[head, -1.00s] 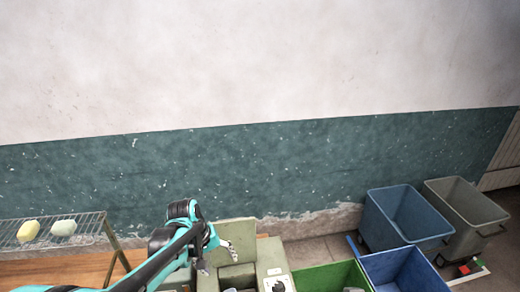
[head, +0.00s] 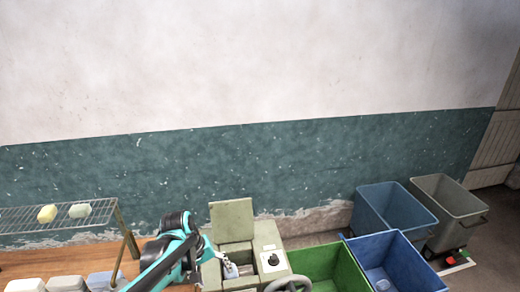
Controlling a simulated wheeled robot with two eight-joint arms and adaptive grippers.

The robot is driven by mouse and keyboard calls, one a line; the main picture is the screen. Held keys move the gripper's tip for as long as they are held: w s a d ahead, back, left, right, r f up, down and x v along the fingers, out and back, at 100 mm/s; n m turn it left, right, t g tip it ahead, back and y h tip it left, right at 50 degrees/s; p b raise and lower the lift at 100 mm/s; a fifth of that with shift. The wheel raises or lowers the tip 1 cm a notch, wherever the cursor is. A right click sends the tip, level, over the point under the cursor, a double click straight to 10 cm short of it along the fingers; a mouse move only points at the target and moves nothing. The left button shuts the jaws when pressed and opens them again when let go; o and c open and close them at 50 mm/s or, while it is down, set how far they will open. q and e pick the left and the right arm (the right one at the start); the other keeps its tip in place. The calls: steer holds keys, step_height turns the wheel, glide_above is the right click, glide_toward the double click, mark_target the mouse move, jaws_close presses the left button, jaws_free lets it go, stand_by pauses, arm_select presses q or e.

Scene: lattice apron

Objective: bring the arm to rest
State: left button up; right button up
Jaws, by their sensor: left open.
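My left arm comes in from the lower left in the head view. Its black and teal gripper (head: 210,263) is open, at the left side of a grey-green machine (head: 270,243) with a raised lid (head: 232,221). A small pale bluish item (head: 231,270) shows in the machine's opening, just right of the gripper; whether they touch cannot be told. I see nothing held in the jaws. My right gripper is not in view.
A wire rack (head: 20,218) with two soap-like blocks stands left over a wooden bench (head: 30,263) with several containers. A green bin (head: 350,272), a blue bin (head: 420,270) and two wheeled bins (head: 385,212) stand right. A grey curved shape shows at the bottom edge.

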arm_select(q)
steer(key=s+a+f+m+t+y+b, duration=0.1)
steer(key=s+f+b, duration=0.3)
steer(key=f+b, duration=0.5)
steer(key=s+a+f+m+t+b, duration=0.1)
steer(key=s+f+m+t+b, duration=0.1)
steer(key=s+f+b, duration=0.3)
steer(key=s+a+f+m+t+y+b, duration=0.1)
steer(key=s+f+b, duration=0.4)
steer(key=f+b, duration=0.9)
steer(key=t+b, duration=0.1)
steer(key=b, duration=0.5)
steer(key=shift+a+m+t+y, duration=0.3)
steer(key=shift+a+t, duration=0.1)
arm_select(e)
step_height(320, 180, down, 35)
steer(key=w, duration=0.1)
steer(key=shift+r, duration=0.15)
